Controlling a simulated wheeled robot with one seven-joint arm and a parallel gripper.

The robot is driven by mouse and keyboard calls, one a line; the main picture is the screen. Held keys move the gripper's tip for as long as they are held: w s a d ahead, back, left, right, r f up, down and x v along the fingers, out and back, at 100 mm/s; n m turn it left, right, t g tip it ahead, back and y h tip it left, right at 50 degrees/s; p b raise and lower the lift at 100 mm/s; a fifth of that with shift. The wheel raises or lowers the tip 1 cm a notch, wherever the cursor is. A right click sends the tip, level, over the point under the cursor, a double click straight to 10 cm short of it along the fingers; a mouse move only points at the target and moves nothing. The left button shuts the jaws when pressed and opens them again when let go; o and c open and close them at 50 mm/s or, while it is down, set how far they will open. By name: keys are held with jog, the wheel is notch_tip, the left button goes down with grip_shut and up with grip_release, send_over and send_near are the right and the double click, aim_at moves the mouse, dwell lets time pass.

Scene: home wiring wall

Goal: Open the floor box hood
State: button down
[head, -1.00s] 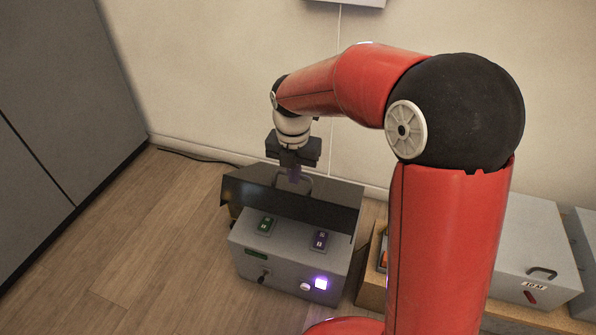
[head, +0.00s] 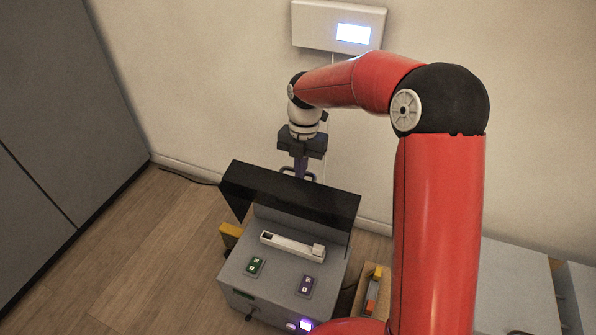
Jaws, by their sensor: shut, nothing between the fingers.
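The floor box (head: 240,277) is a grey cabinet on the floor at lower centre. Its dark hood (head: 290,196) is swung up at the back and tilted, leaving the top uncovered. A white bar (head: 292,246), a green switch plate (head: 254,267) and a purple switch plate (head: 305,286) show there. My gripper (head: 300,167) points down behind the hood's upper edge, by the hood's handle (head: 285,171). Its fingers are shut with nothing between them. The hood partly hides the fingertips, so I cannot tell whether they touch the handle.
A white wall panel (head: 338,25) with a lit screen hangs above. A yellow part (head: 230,236) stands at the box's left side. A wooden-edged unit with an orange part (head: 371,291) and grey boxes (head: 515,285) are to the right. The wood floor (head: 150,250) at left is clear.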

jog(key=shift+w+d+r, duration=0.1)
jog(key=shift+w+d, duration=0.05)
jog(key=shift+w, duration=0.35)
jog(key=shift+w+d, duration=0.15)
jog(key=shift+w, duration=0.35)
